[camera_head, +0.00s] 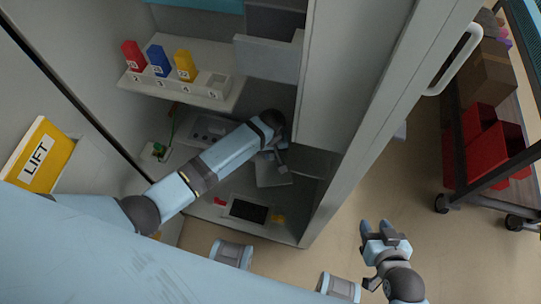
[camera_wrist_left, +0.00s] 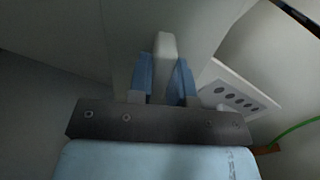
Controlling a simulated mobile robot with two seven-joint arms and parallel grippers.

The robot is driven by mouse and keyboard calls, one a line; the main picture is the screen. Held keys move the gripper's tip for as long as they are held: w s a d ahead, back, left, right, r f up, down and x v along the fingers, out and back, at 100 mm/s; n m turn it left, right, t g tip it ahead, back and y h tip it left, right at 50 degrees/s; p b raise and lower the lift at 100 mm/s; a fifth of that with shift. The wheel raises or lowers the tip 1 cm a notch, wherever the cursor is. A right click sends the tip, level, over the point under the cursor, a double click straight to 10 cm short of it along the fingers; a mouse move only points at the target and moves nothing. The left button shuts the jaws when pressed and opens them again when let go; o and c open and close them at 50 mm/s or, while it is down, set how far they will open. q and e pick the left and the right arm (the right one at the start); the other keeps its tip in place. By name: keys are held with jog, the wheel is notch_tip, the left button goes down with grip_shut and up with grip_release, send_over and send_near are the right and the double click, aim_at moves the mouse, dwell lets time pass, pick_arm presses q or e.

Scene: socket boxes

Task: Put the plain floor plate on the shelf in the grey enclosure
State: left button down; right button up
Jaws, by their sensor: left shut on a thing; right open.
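My left gripper (camera_head: 279,152) is inside the grey enclosure (camera_head: 345,75), low and towards the right. In the left wrist view its two blue fingers (camera_wrist_left: 166,82) are shut on a pale grey upright piece (camera_wrist_left: 166,45), apparently the grip of a plate. In the head view a plain grey plate (camera_head: 272,173) shows just below this gripper; its far part is hidden by my wrist. The shelf (camera_head: 190,60) is on the enclosure's left wall side, above my arm. My right gripper (camera_head: 375,228) is open and empty, outside the enclosure over the floor.
Red (camera_head: 132,56), blue (camera_head: 158,60) and yellow (camera_head: 185,66) blocks stand at a numbered rack on the shelf. A yellow LIFT plate (camera_head: 40,155) is at the left. A dark opening (camera_head: 248,211) shows in the enclosure floor. A cart with red bins (camera_head: 490,150) stands right.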

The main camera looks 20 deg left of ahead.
aim_at(271, 157)
pick_arm(q)
jog(key=shift+f, duration=1.45)
jog(key=c, duration=1)
grip_release()
jog(key=shift+f, duration=0.15)
jog(key=shift+c, duration=0.2)
